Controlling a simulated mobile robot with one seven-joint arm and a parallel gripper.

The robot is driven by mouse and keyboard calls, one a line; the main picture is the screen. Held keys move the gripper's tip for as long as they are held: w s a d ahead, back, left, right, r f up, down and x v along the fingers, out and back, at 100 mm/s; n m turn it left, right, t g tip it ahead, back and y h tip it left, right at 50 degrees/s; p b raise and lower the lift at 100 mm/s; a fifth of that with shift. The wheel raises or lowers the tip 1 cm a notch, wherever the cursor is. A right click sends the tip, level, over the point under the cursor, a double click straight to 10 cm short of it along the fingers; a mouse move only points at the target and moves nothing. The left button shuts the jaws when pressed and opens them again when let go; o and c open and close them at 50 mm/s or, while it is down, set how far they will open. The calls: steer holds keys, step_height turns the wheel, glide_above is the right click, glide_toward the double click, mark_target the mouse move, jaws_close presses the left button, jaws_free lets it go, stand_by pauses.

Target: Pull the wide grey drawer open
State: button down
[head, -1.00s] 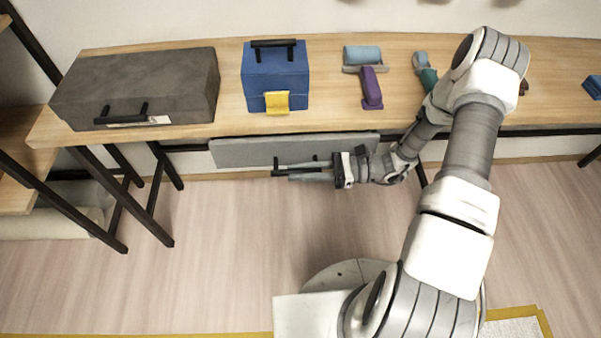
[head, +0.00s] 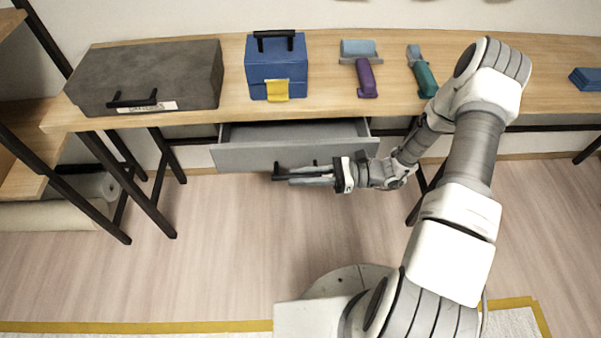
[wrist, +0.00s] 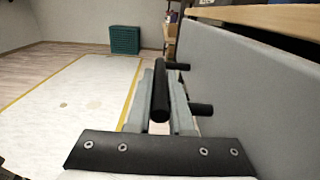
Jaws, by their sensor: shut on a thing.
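The wide grey drawer (head: 240,157) hangs under the table and stands partly open, with its empty-looking inside showing in the head view. Its front panel (wrist: 240,90) fills the right side of the wrist view. My gripper (head: 300,177) is at the drawer front, shut on the black bar handle (wrist: 160,95), which lies between the two fingers in the wrist view. The fingers point left along the front. Part of the handle is hidden by the fingers in the head view.
The wooden table (head: 220,115) carries a dark grey case (head: 150,75), a blue toolbox (head: 277,65) with a yellow latch, and purple and teal hand tools (head: 425,75). Black table legs (head: 130,190) stand at the left. The floor in front of the drawer is clear.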

steer(key=s+p, duration=0.2)
steer(key=s, duration=1.5)
steer(key=shift+a+p, duration=0.3)
steer(key=shift+p, duration=0.1)
steer(key=shift+s, duration=0.1)
steer(key=c, duration=0.8)
jaws_free()
steer(key=d+p, duration=0.1)
steer(key=d, duration=1.6)
steer(key=shift+s+d, duration=0.25)
steer(key=shift+p, duration=0.3)
